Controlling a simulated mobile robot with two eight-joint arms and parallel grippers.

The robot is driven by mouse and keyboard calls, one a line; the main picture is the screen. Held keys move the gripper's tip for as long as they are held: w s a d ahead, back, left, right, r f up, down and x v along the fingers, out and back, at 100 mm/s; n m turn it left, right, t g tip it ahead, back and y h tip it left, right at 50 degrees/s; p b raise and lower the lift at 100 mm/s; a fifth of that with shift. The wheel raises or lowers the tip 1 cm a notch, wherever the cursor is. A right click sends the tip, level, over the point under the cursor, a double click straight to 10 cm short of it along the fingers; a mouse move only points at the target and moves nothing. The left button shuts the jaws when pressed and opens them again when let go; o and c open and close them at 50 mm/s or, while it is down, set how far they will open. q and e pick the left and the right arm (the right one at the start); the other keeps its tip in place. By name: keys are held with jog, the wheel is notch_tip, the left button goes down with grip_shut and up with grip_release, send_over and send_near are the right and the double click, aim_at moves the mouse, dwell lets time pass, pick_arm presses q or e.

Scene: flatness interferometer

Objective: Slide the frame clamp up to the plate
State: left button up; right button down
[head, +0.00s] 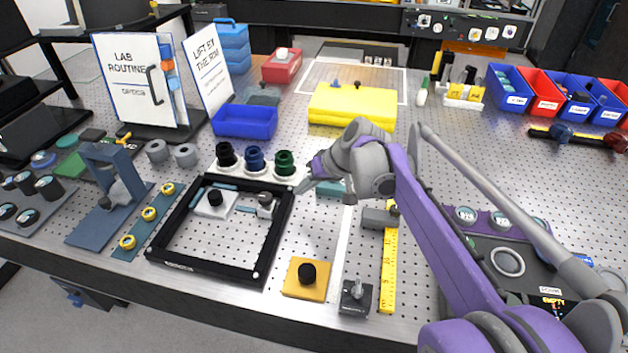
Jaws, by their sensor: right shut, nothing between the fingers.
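A black rectangular frame (180,226) lies on the perforated metal table. In its upper part sits a small white plate (208,210) with a black knob. To its right, near the frame's right bar, is a small grey clamp-like piece (265,205); it looks like the frame clamp, and a gap shows between it and the plate. My right gripper (304,186) is shut and empty, just right of the frame's upper right corner, apart from the clamp. Its fingers are small and partly hidden by the wrist. My left gripper is not in view.
Black, blue and green knobs (255,160) stand behind the frame. An orange plate with a black knob (304,279) and a dark block (356,297) lie to its right, near a yellow ruler (388,270). A blue-grey stand (108,190) is at left. A yellow block (352,104) lies behind.

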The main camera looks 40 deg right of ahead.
aim_at(274, 202)
jog(key=shift+x, duration=1.05)
jog(key=shift+w+a, duration=0.25)
jog(key=shift+a, duration=0.35)
jog(key=shift+w+a, duration=0.2)
jog(key=shift+a, duration=0.4)
jog(key=shift+w+a, duration=0.2)
jog(key=shift+a, duration=0.4)
jog(key=w+a, duration=0.2)
jog(key=w, duration=0.1)
jog(key=w+a+p, duration=0.1)
jog(key=w+a, duration=0.2)
jog(key=shift+s+d, duration=0.1)
jog(key=shift+d, duration=0.05)
